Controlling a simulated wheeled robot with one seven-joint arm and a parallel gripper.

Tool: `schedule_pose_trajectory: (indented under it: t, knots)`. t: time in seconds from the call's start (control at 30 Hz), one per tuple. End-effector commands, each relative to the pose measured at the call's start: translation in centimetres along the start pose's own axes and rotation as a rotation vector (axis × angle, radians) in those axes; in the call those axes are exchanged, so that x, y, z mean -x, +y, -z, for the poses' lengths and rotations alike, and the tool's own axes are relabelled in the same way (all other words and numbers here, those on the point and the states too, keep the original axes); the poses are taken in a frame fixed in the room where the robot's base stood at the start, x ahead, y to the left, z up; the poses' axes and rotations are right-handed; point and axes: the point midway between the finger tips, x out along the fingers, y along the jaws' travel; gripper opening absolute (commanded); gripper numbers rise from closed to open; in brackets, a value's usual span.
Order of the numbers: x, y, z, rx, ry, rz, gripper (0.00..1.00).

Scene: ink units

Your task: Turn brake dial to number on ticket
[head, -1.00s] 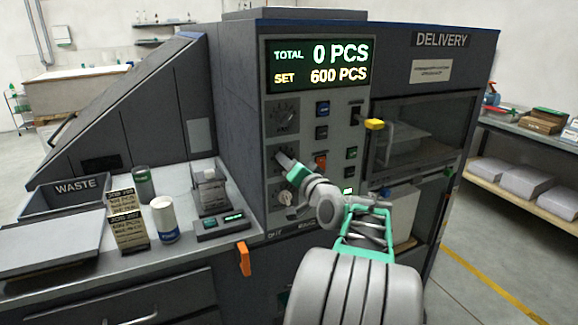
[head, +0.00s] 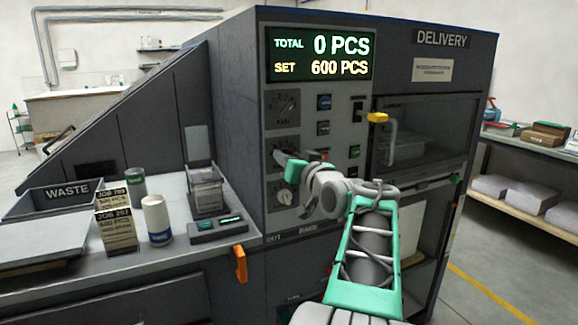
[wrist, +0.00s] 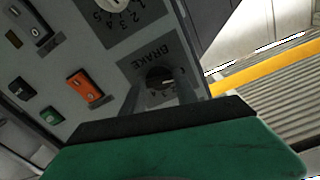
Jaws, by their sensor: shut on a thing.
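The brake dial (wrist: 160,76), a dark knob beside the printed word BRAKE, shows in the wrist view just beyond my gripper (wrist: 155,100). My gripper is shut on its knob and partly hides the scale, so I cannot tell its setting. In the head view my gripper (head: 281,158) reaches the middle of three dials on the grey panel. I cannot read a brake number on either.
Another dial (head: 286,196) with a pale knob sits below; one (head: 283,108) sits above. An orange switch (wrist: 85,86) and several buttons are close beside. The display (head: 318,55) reads TOTAL 0 PCS, SET 600 PCS. A yellow handle (head: 378,117) sticks out to the right.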

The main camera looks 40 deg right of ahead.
Motion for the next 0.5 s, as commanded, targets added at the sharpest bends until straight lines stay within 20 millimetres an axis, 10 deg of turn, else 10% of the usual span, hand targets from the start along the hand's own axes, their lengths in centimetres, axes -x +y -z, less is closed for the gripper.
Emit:
schedule_pose_trajectory:
  t: [0.37,0.4,0.5]
  knots:
    - [-0.02,0.05,-0.07,0.008,-0.002,-0.001,0.00]
    - [-0.02,0.05,-0.07,0.008,-0.002,-0.001,0.37]
    - [-0.02,0.05,-0.06,0.007,-0.002,-0.001,0.45]
